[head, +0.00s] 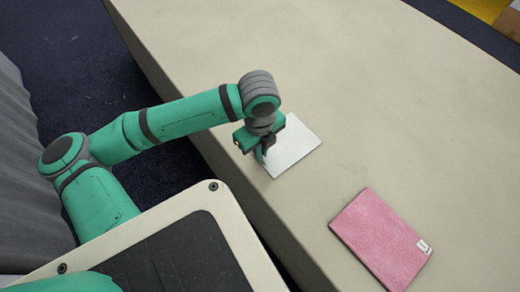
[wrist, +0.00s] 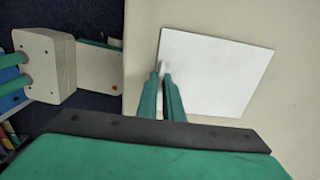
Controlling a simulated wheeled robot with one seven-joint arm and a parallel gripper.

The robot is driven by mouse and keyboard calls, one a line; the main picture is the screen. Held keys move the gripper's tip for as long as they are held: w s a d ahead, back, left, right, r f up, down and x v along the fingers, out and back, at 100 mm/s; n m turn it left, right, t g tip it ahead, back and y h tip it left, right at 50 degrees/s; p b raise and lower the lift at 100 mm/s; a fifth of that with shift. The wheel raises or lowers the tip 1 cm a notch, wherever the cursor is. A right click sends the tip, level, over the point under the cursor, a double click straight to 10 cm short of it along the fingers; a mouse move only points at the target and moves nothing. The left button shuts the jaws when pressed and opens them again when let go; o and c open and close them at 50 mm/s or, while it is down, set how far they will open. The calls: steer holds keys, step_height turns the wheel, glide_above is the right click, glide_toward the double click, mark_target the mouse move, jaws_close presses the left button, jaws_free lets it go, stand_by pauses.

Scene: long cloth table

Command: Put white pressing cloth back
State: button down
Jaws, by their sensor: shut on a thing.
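The white pressing cloth (head: 294,145) lies flat as a thin rectangle near the table's edge, left of the pink cloth. It also shows in the wrist view (wrist: 220,75), where it fills the area beyond the fingers. My gripper (head: 262,157) is at the cloth's left side in the head view. In the wrist view my gripper's two fingers (wrist: 166,72) are close together at the cloth's left edge, shut on it. The pinched part of the cloth is mostly hidden by the fingers. I cannot tell whether the cloth touches the table.
A pink folded cloth (head: 382,240) with a small white label lies on the table to the right and nearer. The long beige table (head: 400,110) is otherwise clear beyond. Its near edge runs diagonally beside my arm, with dark blue floor (head: 60,50) below.

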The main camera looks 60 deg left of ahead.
steer(key=shift+s+d+f, duration=0.1)
steer(key=shift+f, duration=0.15)
steer(key=c, duration=1.8)
jaws_free()
steer(key=shift+c, duration=0.2)
steer(key=shift+r, duration=0.15)
step_height(320, 180, up, 11)
steer(key=shift+f, duration=0.2)
